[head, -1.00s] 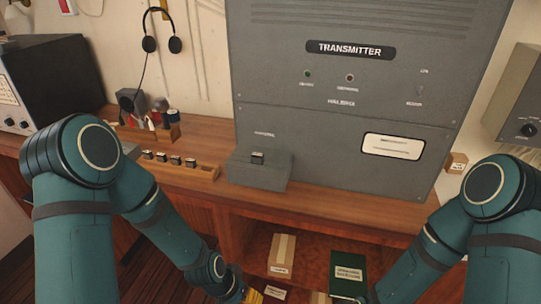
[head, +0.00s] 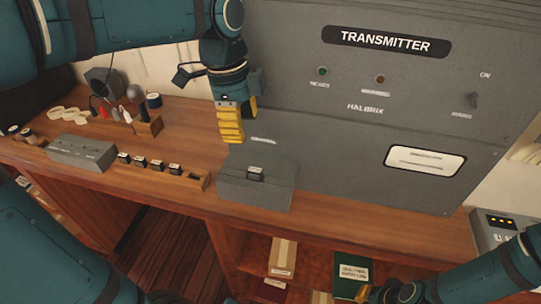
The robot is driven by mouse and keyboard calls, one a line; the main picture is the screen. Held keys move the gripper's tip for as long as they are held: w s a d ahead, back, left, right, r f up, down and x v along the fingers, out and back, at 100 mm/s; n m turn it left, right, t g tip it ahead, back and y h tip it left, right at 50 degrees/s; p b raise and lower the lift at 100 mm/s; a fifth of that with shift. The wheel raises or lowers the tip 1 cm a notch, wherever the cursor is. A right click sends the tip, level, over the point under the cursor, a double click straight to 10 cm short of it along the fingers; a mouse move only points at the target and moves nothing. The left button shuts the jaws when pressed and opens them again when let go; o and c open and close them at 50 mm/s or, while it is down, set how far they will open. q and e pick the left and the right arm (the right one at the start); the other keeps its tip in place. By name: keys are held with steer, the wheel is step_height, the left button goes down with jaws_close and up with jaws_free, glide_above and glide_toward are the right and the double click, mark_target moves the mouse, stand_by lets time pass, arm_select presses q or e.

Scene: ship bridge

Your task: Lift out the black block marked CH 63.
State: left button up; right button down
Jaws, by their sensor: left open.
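A small black block (head: 255,174) sits in the top of the grey box marked "CRYSTAL" (head: 255,195) at the foot of the transmitter. Several similar black blocks (head: 157,166) stand in a wooden rack (head: 192,181) to its left. Their markings are too small to read, so I cannot tell which is CH 63. My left gripper (head: 234,132) is open, pointing down above and slightly left of the grey box, apart from the block. My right gripper (head: 364,292) shows only partly at the bottom edge, low by the shelf; its jaws are unclear.
The tall grey transmitter (head: 350,125) closes off the back of the wooden desk (head: 330,208). A grey case (head: 82,152) and a holder with small tools (head: 148,124) stand at left. A green book (head: 352,270) and a carton (head: 283,256) are on the shelf below.

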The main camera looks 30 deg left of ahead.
mark_target(255, 170)
arm_select(q)
steer(key=f, duration=0.2)
steer(key=f+b, duration=0.1)
steer(key=f, duration=0.2)
steer(key=d+f+b, duration=0.1)
steer(key=f, duration=0.2)
steer(key=shift+w+f, duration=0.15)
steer(key=shift+f, duration=0.05)
steer(key=f, duration=0.2)
steer(key=d+f+b, duration=0.1)
steer(key=f, duration=0.2)
steer(key=shift+w, duration=0.15)
steer(key=shift+r, duration=0.1)
jaws_close()
